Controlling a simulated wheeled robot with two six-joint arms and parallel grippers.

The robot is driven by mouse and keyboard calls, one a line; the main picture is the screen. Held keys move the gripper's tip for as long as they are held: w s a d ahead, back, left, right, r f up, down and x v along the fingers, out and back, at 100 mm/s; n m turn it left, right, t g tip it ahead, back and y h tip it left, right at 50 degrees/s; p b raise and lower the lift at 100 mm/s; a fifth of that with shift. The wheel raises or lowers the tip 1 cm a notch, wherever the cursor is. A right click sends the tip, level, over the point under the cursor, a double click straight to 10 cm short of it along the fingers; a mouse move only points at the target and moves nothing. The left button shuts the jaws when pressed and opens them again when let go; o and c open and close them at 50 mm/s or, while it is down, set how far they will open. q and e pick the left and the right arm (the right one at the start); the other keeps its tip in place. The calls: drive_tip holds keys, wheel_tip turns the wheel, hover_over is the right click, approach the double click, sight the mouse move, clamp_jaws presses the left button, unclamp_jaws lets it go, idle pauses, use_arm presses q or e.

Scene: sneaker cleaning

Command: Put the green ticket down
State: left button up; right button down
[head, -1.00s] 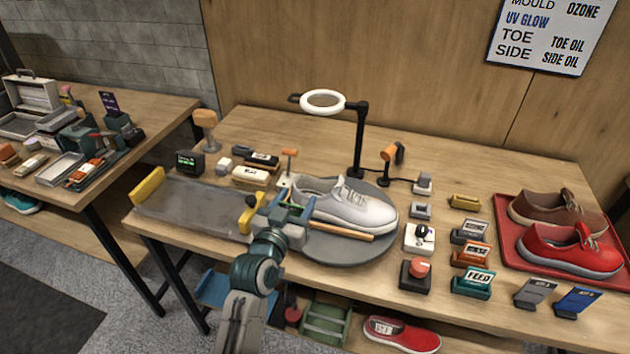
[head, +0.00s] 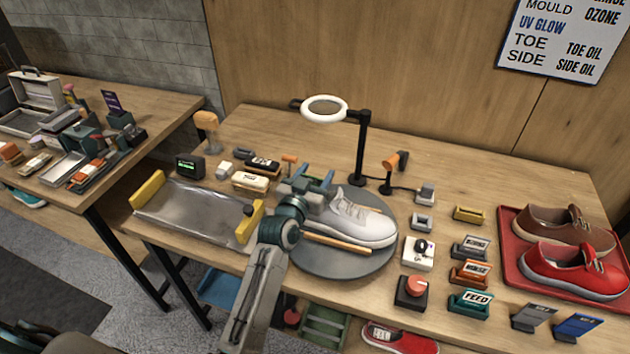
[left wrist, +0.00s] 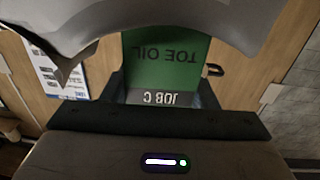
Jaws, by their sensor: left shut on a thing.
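The green ticket (left wrist: 165,60) fills the middle of the left wrist view. It reads TOE OIL, upside down there, above a grey strip marked JOB C. My left gripper (head: 314,180) is shut on the ticket. In the head view the gripper is over the round grey turntable (head: 335,268), by the left end of the white sneaker (head: 362,218). I cannot make out the ticket itself in the head view, nor whether it touches anything. My right gripper is not in view.
A ring lamp (head: 324,109) stands behind the sneaker. A metal tray (head: 190,215) with yellow ends lies left. Labelled blocks, a red-knob box (head: 412,291), grey (head: 533,317) and blue (head: 578,327) tickets stand right. A red tray (head: 510,250) holds two shoes. Bare wood shows along the back.

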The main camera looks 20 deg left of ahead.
use_arm(q)
wheel_tip(320, 180, down, 2)
drive_tip(key=shift+f, duration=0.1)
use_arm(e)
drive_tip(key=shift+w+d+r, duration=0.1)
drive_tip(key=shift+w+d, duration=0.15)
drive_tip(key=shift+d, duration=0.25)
use_arm(q)
drive_tip(key=shift+f, duration=0.2)
drive_tip(key=o, duration=0.9)
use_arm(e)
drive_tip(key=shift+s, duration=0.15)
use_arm(q)
drive_tip(key=shift+r, duration=0.1)
